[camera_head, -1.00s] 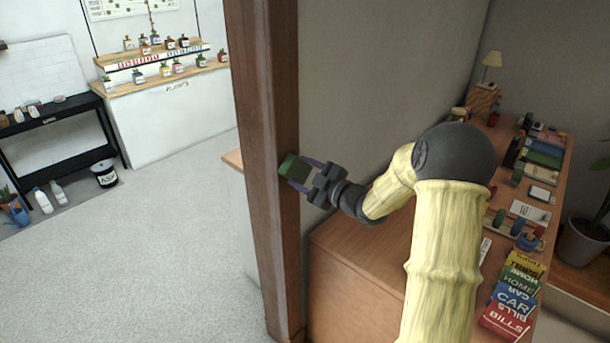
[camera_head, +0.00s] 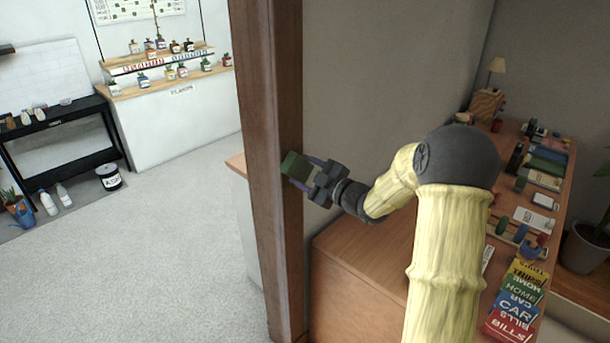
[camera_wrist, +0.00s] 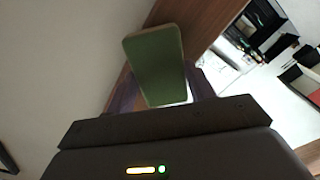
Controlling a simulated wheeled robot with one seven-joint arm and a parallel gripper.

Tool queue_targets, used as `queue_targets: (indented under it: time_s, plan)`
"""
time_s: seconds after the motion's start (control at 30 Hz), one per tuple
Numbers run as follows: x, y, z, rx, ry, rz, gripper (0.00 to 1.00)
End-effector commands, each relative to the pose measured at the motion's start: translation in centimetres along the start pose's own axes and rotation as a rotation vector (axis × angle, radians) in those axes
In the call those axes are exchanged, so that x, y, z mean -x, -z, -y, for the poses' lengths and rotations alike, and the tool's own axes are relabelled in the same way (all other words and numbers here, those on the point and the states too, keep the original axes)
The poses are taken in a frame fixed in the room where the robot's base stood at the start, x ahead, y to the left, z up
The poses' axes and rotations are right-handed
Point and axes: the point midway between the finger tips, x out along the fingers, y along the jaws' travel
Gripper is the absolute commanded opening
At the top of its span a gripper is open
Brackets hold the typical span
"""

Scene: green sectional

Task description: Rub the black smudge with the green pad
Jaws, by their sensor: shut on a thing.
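The green pad (camera_head: 296,166) is held between the fingers of my gripper (camera_head: 305,173), in front of the brown wooden post in the head view. The pad also shows in the wrist view (camera_wrist: 157,62), tilted, with the purple fingers on either side of it. My gripper is shut on the pad. I cannot tell whether the pad touches the post. I see no black smudge in either view; it may be hidden or out of frame.
The wooden post (camera_head: 266,120) stands upright beside a grey wall (camera_head: 385,75). A black shelf (camera_head: 60,135) and plant counter (camera_head: 175,115) stand at the back left. The grey floor (camera_head: 150,250) at left is clear.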

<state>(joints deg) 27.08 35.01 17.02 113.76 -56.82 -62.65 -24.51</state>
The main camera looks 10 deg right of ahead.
Motion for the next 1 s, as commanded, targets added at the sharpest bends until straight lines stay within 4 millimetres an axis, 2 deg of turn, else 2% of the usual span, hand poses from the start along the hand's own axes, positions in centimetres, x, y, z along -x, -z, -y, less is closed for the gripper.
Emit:
queue_targets:
  time_s: [0.27, 1.0]
  plan:
    - [0.08, 1.27, -1.26, 0.0, 0.001, 0.0, 0.35]
    - [-0.24, 0.93, -0.86, 0.0, 0.001, -0.001, 0.35]
